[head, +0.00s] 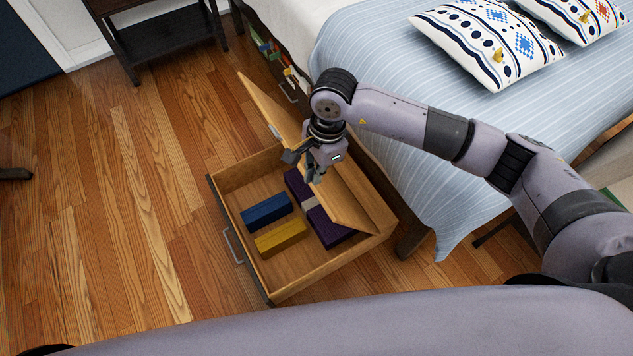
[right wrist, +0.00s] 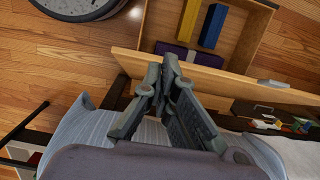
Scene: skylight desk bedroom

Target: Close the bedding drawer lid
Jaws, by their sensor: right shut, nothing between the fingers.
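The wooden drawer lid (head: 268,108) is open, tilted up along the bed side of the bedding drawer (head: 324,284). It also crosses the right wrist view as a long plank (right wrist: 240,84). My right gripper (head: 314,176) is shut and empty, pointing down at the middle of the lid and hiding part of it. In the right wrist view its fingertips (right wrist: 167,64) overlap the lid's edge; I cannot tell whether they touch it. My left gripper is not in view.
Inside the drawer lie a blue block (head: 266,210), a yellow block (head: 281,237) and a purple bundle (head: 328,228) with a pale band. The bed (head: 400,110) stands right behind. A dark side table (head: 165,35) is at upper left. The wooden floor left of the drawer is clear.

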